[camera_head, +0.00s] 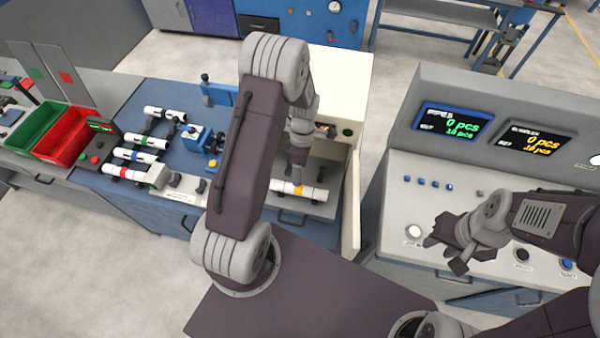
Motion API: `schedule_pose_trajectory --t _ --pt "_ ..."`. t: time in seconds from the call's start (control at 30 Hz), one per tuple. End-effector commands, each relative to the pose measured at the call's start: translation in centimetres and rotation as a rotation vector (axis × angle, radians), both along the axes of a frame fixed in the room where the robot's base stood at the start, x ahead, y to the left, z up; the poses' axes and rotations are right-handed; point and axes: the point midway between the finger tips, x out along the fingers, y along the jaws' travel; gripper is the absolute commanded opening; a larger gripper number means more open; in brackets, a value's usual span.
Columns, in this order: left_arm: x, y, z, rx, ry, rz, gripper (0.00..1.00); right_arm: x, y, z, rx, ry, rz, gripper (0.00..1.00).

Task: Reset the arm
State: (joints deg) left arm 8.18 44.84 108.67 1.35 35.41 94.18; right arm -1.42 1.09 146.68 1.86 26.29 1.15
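My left arm reaches up and over the blue bench. Its gripper (297,172) points down just above a white pipe with a yellow band (313,193). The pipe lies on a light surface inside an open machine. The fingertips are too small and partly hidden, so I cannot tell whether they touch the pipe. My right gripper (444,254) is open and empty above the front of the grey control console (392,195). Its two fingers stand apart, pointing left and down.
White pipes with a blue band (137,155) and a red band (124,173) lie on the blue bench, with a further pipe (165,114) behind. A green bin (35,130) and a red bin (66,138) stand left. Two displays (446,122) top the console.

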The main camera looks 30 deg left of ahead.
Motion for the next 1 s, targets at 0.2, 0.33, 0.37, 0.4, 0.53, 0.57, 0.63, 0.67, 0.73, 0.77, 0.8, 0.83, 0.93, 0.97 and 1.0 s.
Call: schedule_pose_trajectory --t 0.2,0.33,0.37,0.4,0.53,0.57,0.63,0.67,0.73,0.77,0.8,0.83,0.93,0.97,1.0 --pt "0.0 0.0 0.0 0.0 0.0 0.0 0.61 0.0 0.0 0.0 0.0 0.0 0.0 0.36" --pt "0.0 0.0 0.0 0.0 0.0 0.0 0.61 0.0 0.0 0.0 0.0 0.0 0.0 0.36" --pt "0.0 0.0 0.0 0.0 0.0 0.0 0.61 0.0 0.0 0.0 0.0 0.0 0.0 0.36" --pt "0.0 0.0 0.0 0.0 0.0 0.0 0.61 0.0 0.0 0.0 0.0 0.0 0.0 0.36" --pt "0.0 0.0 0.0 0.0 0.0 0.0 0.61 0.0 0.0 0.0 0.0 0.0 0.0 0.36" --pt "0.0 0.0 0.0 0.0 0.0 0.0 0.61 0.0 0.0 0.0 0.0 0.0 0.0 0.36" --pt "0.0 0.0 -0.1 0.0 0.0 -0.001 0.61 0.0 0.0 -0.1 0.0 0.0 0.0 0.36" --pt "0.1 -0.2 -0.4 0.001 -0.002 -0.005 0.61 0.0 0.0 -0.4 0.0 0.0 0.0 0.36" --pt "1.4 -0.6 0.3 0.006 -0.05 -0.021 0.61 0.0 0.0 -1.3 0.0 0.0 0.0 0.36" --pt "2.0 -0.8 0.9 0.01 -0.078 -0.032 0.61 0.0 0.0 -1.8 0.0 0.0 0.0 0.36" --pt "2.4 -1.3 1.9 0.013 -0.113 -0.048 0.61 0.0 0.0 -2.6 0.0 0.0 0.0 0.36" --pt "2.2 -1.8 2.7 0.016 -0.136 -0.06 0.61 0.0 0.0 -3.2 0.0 0.0 0.0 0.36" --pt "0.3 -3.5 5.1 0.013 -0.216 -0.219 0.61 0.0 0.0 -5.2 0.0 0.0 0.0 0.36" --pt "-0.7 -4.0 5.6 0.011 -0.236 -0.314 0.61 0.0 0.0 -5.7 0.0 0.0 0.0 0.36" --pt "-2.2 -4.5 6.1 0.009 -0.26 -0.469 0.61 0.0 0.0 -6.3 0.0 0.0 0.0 0.36"
